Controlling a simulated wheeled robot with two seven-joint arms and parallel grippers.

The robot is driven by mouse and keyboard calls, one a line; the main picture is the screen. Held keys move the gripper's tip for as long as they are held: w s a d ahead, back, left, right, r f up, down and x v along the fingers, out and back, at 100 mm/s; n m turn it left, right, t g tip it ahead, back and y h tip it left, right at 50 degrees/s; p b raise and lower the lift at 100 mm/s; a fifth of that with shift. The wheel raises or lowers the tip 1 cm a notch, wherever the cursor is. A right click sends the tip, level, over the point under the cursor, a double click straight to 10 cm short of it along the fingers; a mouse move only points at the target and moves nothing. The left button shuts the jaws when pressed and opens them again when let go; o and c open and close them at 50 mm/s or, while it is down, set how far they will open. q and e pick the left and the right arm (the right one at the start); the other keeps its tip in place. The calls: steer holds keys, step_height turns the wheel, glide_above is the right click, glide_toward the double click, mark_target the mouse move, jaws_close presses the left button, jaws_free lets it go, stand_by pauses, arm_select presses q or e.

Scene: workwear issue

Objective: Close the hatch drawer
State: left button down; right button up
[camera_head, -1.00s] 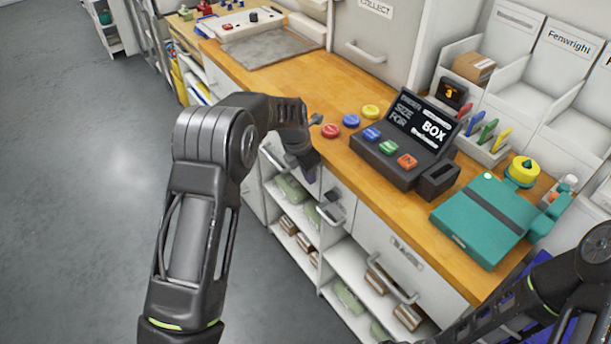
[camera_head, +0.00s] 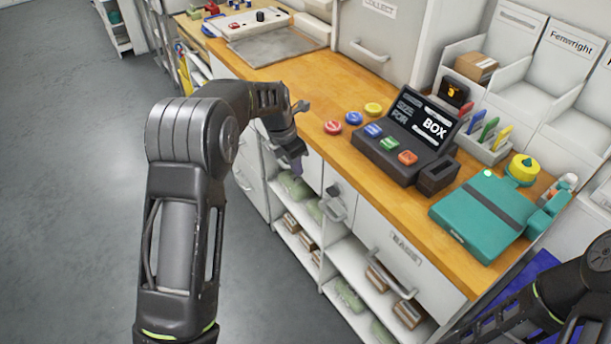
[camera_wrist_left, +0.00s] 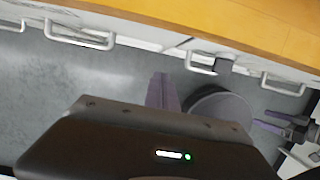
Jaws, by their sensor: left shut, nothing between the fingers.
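Under the wooden counter is a row of white drawer fronts with bar handles: one at the left (camera_head: 242,181), a narrow one in the middle (camera_head: 338,188) and a wider labelled one (camera_head: 405,249) at the right. I cannot tell which is the hatch drawer. A grey front marked COLLECT (camera_head: 383,28), with a bar handle, stands behind the counter. My left gripper (camera_head: 297,166) is shut and empty, in front of the left and middle fronts. Its purple fingers (camera_wrist_left: 162,90) show together in the wrist view, apart from the handles. My right gripper (camera_wrist_left: 262,120) appears open there.
The counter (camera_head: 300,80) carries a black order console (camera_head: 400,145), coloured buttons, a pen holder and a teal device (camera_head: 485,215). Open shelves with green and brown packs lie below the drawers. The grey floor (camera_head: 80,180) at the left is clear.

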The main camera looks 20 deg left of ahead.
arm_select(q)
steer(key=v, duration=0.5)
steer(key=shift+s+a, duration=0.1)
steer(key=s+d+f+m, duration=0.3)
steer(key=s+f+m, duration=0.1)
steer(key=f, duration=0.3)
steer(key=s+d+f+m+g, duration=0.1)
steer(key=s+d+f+m, duration=0.25)
steer(key=f, duration=0.45)
steer(key=s+d+f+m, duration=0.2)
steer(key=s+f+m, duration=0.3)
steer(key=f, duration=0.2)
steer(key=s+d+f+m+h, duration=0.1)
steer(key=s+d+f+m, duration=0.1)
steer(key=s+d+m, duration=0.2)
steer(key=s+d+f+m, duration=0.2)
steer(key=s+d+m, duration=0.2)
steer(key=s, duration=0.6)
steer(key=s+d+f+m+h, duration=0.1)
steer(key=s+d+f+m, duration=0.1)
steer(key=s+d+m, duration=0.2)
steer(key=s+m, duration=0.2)
steer(key=s, duration=0.1)
steer(key=shift+s+f+m+g+h, duration=0.25)
steer(key=shift+s+m+g+h, duration=0.05)
steer(key=shift+m, duration=0.05)
steer(key=shift+d, duration=0.1)
